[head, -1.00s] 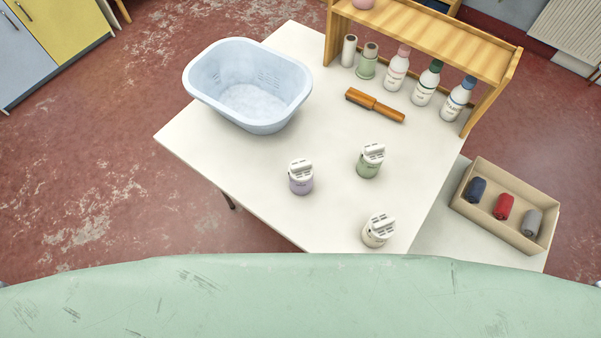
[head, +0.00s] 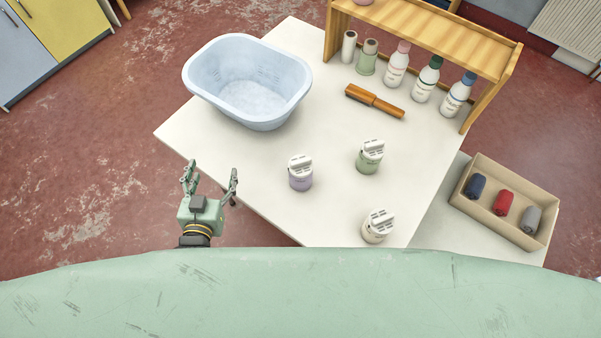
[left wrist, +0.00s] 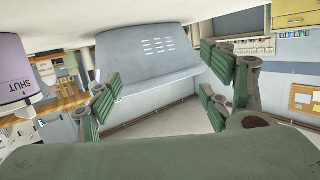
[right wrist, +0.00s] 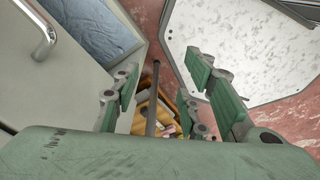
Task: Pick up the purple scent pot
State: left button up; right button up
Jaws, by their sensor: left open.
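The purple scent pot (head: 300,174), with a white slotted cap, stands upright on the white table, left of the green and cream pots. In the left wrist view, a purple pot (left wrist: 13,68) shows at the left edge, partly cut off. My left gripper (head: 211,172) is open and empty at the table's left front edge, to the left of the purple pot and apart from it. My right gripper is outside the head view. In the right wrist view its fingers (right wrist: 168,88) are spread with nothing gripped between them.
The green pot (head: 370,158) and cream pot (head: 378,227) stand to the right. A pale blue basin (head: 247,82) sits behind. A wooden-handled tool (head: 375,103), several bottles and a wooden shelf (head: 430,42) are farther back. A box (head: 505,202) of rolls lies at right.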

aim_at(301, 161)
pick_arm(q)
jog(key=s+d+m+g+h, duration=0.1)
jog(key=s+d, duration=0.1)
jog(key=d, duration=0.3)
jog(key=s+d+m+h, duration=0.1)
jog(key=s+d+h, duration=0.1)
jog(key=d, duration=0.4)
jog(key=s+d+m+g+h, duration=0.1)
jog(key=s+d+m+h, duration=0.1)
jog(key=d, duration=0.3)
jog(key=shift+s+d+f+g, duration=0.25)
jog(key=shift+s+d+g, duration=0.05)
jog(key=shift+s+d, duration=0.1)
jog(key=x, duration=0.6)
jog(key=shift+d, duration=0.4)
jog(key=shift+s+d+x, duration=0.1)
jog(key=shift+d+x, duration=0.1)
jog(key=shift+x, duration=1.25)
jog(key=shift+s+d+x, duration=0.1)
jog(key=shift+d+x, duration=0.1)
jog(key=shift+x, duration=1.2)
jog(key=shift+c, duration=0.5)
jog(key=c, duration=1.2)
notch_tip(301, 161, up, 10)
jog(key=shift+f, duration=0.1)
